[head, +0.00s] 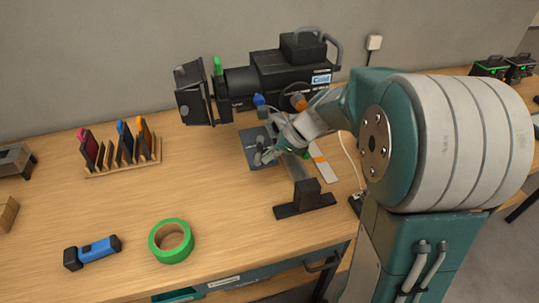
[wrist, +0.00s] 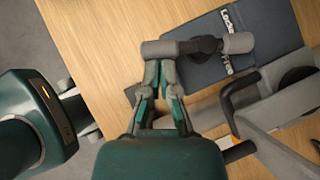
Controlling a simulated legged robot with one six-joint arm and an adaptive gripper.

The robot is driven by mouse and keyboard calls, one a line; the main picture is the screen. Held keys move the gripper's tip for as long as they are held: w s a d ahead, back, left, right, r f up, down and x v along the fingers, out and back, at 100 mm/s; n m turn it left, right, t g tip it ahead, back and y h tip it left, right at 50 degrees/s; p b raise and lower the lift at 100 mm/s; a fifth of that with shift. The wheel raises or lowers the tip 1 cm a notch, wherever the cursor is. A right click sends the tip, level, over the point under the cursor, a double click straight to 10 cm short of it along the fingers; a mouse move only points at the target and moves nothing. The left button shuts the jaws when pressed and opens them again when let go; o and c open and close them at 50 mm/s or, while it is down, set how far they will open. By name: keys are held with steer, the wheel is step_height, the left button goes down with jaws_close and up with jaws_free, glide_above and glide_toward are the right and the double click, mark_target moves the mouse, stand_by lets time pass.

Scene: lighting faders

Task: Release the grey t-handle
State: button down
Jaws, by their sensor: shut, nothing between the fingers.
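The grey t-handle (wrist: 238,43) lies across the upper middle of the wrist view, a bar with light grey ends and a dark centre over a dark blue-grey panel (wrist: 250,65). In the head view the grey t-handle (head: 259,157) is small, above the dark panel (head: 250,138) in front of the stage light. My gripper (wrist: 160,66) is shut and empty, its fingertips beside the left end of the bar; I cannot tell whether they touch. In the head view my gripper (head: 277,151) is partly hidden among grey parts.
The black stage light (head: 270,80) with coloured knobs stands behind the panel. A black stand (head: 305,200) is in front. A green tape roll (head: 171,241), a blue torch (head: 93,252) and a wooden rack (head: 125,165) lie left. The table between them is clear.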

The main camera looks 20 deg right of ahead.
steer(key=shift+a+m+t, duration=0.25)
steer(key=shift+m+t, duration=0.05)
steer(key=shift+m, duration=0.1)
steer(key=m+t, duration=0.1)
steer(key=a+m+h, duration=0.1)
steer(key=m, duration=0.1)
steer(key=shift+s+a+t+h, duration=0.1)
steer(key=shift+a+t+h, duration=0.2)
steer(key=shift+t, duration=0.1)
steer(key=shift+w+a+m+t+h, duration=0.4)
steer(key=shift+w+a+m+h, duration=0.2)
steer(key=shift+a+m, duration=0.4)
steer(key=shift+w+a+m+t+h, duration=0.45)
steer(key=shift+w+a+m, duration=0.25)
steer(key=shift+m, duration=0.5)
steer(key=shift+a, duration=0.1)
